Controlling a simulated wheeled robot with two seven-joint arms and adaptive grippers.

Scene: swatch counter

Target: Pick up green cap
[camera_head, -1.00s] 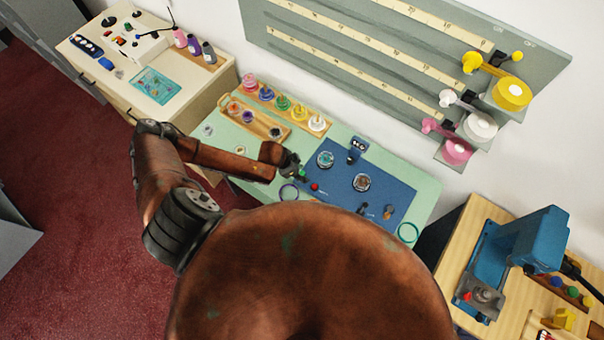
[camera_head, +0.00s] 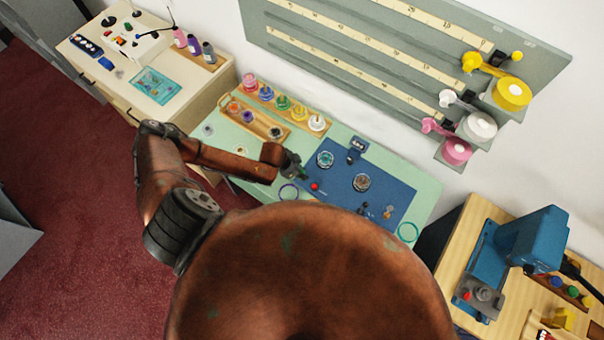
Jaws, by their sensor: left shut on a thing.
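The green cap (camera_head: 306,179) shows as a small dark green spot at the fingertips of my left gripper (camera_head: 300,174), beside the left edge of the blue mat. My left gripper is shut on it, and its fingers cover most of the cap. I cannot tell whether the cap touches the surface below. A small red cap (camera_head: 314,187) lies on the mat, just to the lower right of the fingertips. My right gripper is not in view.
The blue mat (camera_head: 340,182) holds two round jars (camera_head: 325,159) (camera_head: 362,182) and a dark blue device (camera_head: 357,148). Wooden racks (camera_head: 268,133) with coloured bottles stand behind.

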